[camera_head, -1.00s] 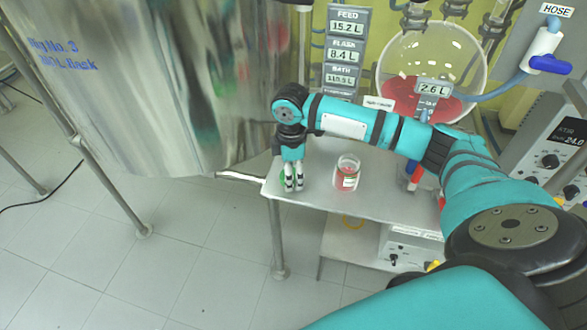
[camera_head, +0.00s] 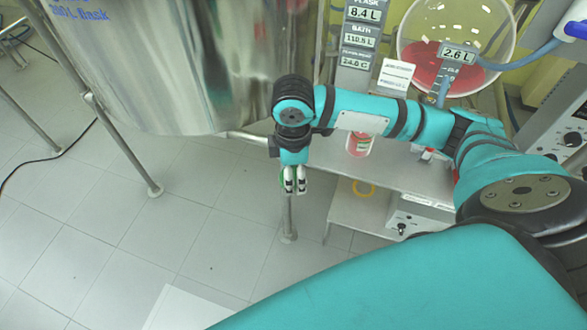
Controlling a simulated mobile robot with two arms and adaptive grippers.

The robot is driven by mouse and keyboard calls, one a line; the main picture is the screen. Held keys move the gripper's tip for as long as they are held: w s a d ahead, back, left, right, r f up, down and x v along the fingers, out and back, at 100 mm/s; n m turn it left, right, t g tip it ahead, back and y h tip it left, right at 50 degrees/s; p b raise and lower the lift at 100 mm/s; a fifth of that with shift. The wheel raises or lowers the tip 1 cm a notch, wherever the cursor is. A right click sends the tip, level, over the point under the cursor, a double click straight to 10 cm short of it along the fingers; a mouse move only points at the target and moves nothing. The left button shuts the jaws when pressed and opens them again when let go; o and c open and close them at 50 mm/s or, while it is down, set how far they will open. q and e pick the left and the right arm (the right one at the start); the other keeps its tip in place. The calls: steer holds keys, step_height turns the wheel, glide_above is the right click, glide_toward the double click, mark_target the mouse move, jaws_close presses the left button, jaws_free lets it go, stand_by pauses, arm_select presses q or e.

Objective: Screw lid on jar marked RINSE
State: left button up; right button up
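A clear jar with red contents (camera_head: 359,146) and a label stands on the metal table. My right arm hides its upper part, and I cannot read the label. My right gripper (camera_head: 294,181) points down left of the jar, by the table's left front corner. Its fingers look closed around a small green piece (camera_head: 283,181), probably a lid, mostly hidden by the fingers. The gripper is apart from the jar. My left gripper is not in view.
A large shiny steel vessel (camera_head: 180,70) stands at the left. A round flask with red liquid (camera_head: 440,65) is behind the table (camera_head: 415,178). Floor at the lower left is mostly clear.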

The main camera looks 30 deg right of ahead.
steer(key=s+a+r+m, duration=0.2)
steer(key=r+m, duration=0.6)
steer(key=m, duration=0.5)
steer(key=shift+s+a, duration=0.25)
steer(key=shift+s, duration=0.35)
